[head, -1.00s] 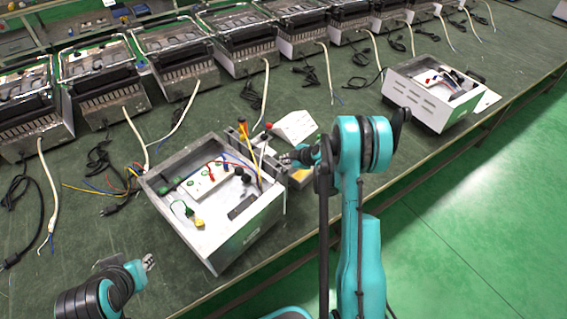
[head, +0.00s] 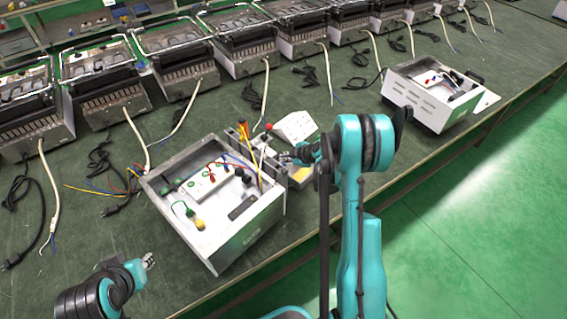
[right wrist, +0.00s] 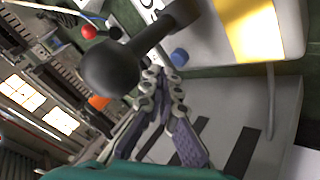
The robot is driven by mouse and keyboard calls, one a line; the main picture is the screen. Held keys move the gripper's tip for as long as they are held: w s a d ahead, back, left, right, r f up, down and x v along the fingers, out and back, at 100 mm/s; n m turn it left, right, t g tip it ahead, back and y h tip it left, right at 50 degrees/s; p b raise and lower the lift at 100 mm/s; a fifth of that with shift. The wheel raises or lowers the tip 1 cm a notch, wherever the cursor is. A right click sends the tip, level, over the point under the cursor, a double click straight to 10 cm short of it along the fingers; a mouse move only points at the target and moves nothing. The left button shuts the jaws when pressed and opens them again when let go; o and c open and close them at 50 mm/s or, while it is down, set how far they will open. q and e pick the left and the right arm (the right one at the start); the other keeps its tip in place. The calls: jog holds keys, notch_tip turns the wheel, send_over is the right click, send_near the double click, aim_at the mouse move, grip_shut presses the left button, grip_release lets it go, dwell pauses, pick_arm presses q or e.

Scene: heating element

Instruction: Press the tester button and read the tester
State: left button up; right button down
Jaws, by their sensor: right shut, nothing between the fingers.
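In the right wrist view, a pale casing with a lit yellow panel (right wrist: 250,25) and a small blue button (right wrist: 180,57) are at the top. My right gripper (head: 285,157) is shut and empty. Its fingertips (right wrist: 163,78) appear just below the blue button; I cannot tell whether they touch it. A black rounded knob (right wrist: 108,68) partly blocks the wrist view. The display shows no readable value. My left gripper (head: 149,260) is at the lower left, too small to judge.
A white open box (head: 245,235) with coloured wires stands left of my right gripper. Another white box (head: 425,105) is at the right. Heater units (head: 105,95) and cables line the back.

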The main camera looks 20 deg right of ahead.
aim_at(285, 164)
jog(key=shift+r+p, duration=1.5)
jog(key=shift+r, duration=1)
jog(key=shift+f, duration=0.1)
